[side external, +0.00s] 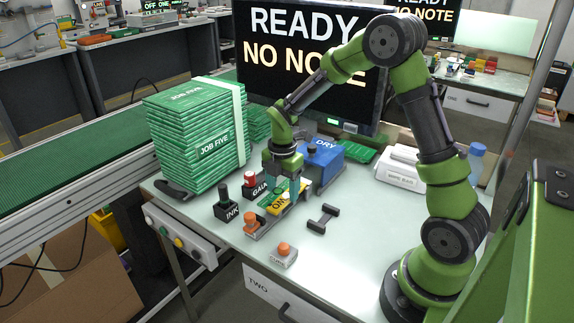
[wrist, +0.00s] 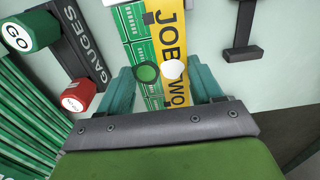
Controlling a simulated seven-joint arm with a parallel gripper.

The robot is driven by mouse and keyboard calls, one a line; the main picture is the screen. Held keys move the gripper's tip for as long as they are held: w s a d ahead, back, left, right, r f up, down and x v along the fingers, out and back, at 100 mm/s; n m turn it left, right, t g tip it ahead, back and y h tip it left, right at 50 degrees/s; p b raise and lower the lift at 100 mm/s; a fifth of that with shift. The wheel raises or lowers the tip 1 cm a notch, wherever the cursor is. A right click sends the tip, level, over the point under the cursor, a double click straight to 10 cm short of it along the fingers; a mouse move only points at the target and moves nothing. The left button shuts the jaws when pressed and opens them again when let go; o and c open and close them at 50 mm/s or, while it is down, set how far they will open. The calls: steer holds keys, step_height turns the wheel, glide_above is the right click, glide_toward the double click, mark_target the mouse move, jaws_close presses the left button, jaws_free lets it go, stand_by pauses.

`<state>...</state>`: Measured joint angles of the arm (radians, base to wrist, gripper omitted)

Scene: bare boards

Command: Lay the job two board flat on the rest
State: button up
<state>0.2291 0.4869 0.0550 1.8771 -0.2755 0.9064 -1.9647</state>
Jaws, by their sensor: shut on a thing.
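The job two board (wrist: 135,30) is green with a yellow strip reading "JOB TWO" in the wrist view. It runs lengthwise between my two fingers, and my gripper (wrist: 164,85) is shut on it. In the side view, the board's yellow part (side external: 276,205) shows below my gripper (side external: 289,190), low over the table, partly hidden by the fingers. A green and a white round spot show on or over the board between my fingers. A grey bar-like piece with an orange knob (side external: 250,222) is at the board's near end. I cannot tell which piece is the rest, or whether the board touches it.
The gauges block (wrist: 88,45) holds green and red gauges left of the board. A dark dumbbell-shaped tool (side external: 322,218) lies right. An ink holder (side external: 226,212), orange-button box (side external: 284,256), blue "DRY" box (side external: 322,165) and tall job five stack (side external: 196,135) stand around.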

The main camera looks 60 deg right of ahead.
steer(key=shift+f, duration=0.4)
stand_by(0.3)
steer(key=o, duration=1.1)
steer(key=shift+o, duration=0.2)
step_height(320, 180, up, 17)
step_height(320, 180, up, 17)
steer(key=shift+f, duration=0.15)
stand_by(0.4)
